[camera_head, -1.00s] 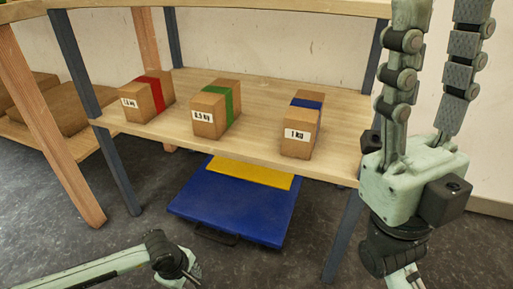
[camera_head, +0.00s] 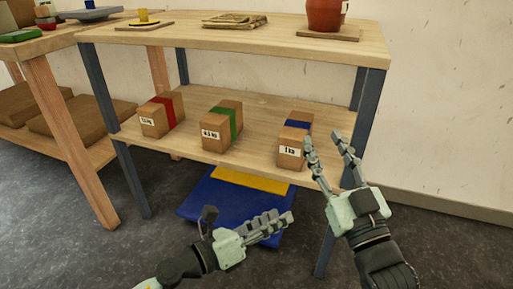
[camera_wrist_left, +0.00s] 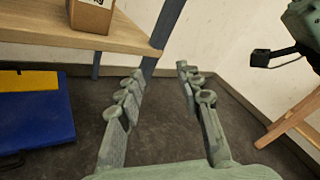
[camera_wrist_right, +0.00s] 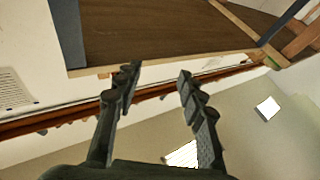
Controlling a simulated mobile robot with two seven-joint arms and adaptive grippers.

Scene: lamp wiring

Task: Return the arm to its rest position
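My left gripper (camera_head: 286,220) is low in front of the shelf unit, its fingers pointing right in the head view. Its fingers (camera_wrist_left: 160,72) are apart with nothing between them in the left wrist view. My right gripper (camera_head: 323,140) points upward in front of the right end of the lower shelf. Its fingers (camera_wrist_right: 158,72) are apart and empty, with the underside of a board (camera_wrist_right: 160,32) and the ceiling beyond. In the head view the right gripper partly overlaps the blue-banded 1 kg box (camera_head: 289,158); no contact is visible.
Red-banded (camera_head: 154,121) and green-banded (camera_head: 212,136) boxes stand on the lower shelf (camera_head: 255,105). A blue case (camera_head: 205,197) with a yellow top lies below. A reddish pot (camera_head: 322,15) stands on the top board. Floor at right is clear.

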